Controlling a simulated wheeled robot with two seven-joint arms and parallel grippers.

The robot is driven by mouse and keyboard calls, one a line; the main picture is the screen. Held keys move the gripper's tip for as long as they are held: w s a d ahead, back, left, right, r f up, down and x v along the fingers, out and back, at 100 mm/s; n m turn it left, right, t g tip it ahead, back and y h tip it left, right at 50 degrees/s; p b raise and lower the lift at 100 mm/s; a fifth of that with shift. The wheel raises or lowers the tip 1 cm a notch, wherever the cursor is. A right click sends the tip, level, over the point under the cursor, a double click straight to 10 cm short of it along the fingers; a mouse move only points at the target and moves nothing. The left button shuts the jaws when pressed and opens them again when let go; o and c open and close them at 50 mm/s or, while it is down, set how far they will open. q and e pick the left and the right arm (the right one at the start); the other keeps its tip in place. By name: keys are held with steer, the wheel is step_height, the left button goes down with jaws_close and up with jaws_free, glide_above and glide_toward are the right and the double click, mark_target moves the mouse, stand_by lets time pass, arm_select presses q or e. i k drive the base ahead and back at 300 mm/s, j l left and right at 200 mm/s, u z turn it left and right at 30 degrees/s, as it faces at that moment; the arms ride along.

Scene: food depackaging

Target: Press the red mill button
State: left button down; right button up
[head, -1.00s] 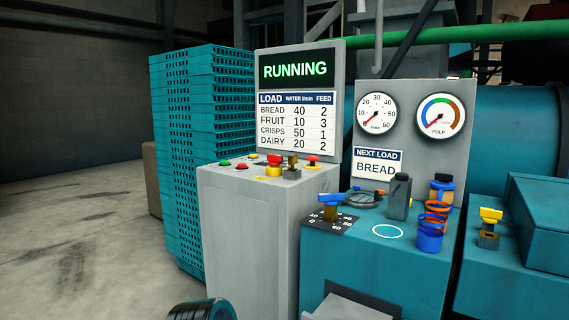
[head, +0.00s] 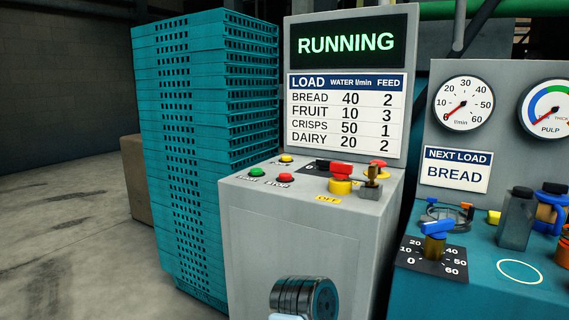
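A grey control cabinet (head: 290,240) stands in the middle of the head view under a sign reading RUNNING. On its top, a red button (head: 285,178) labelled STOP sits beside a green button (head: 257,173). A small yellow button (head: 287,158) is behind them. A red-handled switch on a yellow base (head: 341,182) is to the right, above an OFF label. A red mushroom-shaped button (head: 379,164) is at the back right. Neither gripper shows; only a rounded part of my arm is at the bottom, in front of the cabinet.
A stack of teal crates (head: 205,150) stands left of the cabinet. A teal bench (head: 470,290) to the right carries a blue-handled dial (head: 436,235) and a grey bottle-like object (head: 516,218). Open floor (head: 60,240) lies at the far left.

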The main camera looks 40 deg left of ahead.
mark_target(283, 176)
steer(key=j, duration=0.9)
steer(key=i+j, duration=0.15)
steer(key=j, duration=0.8)
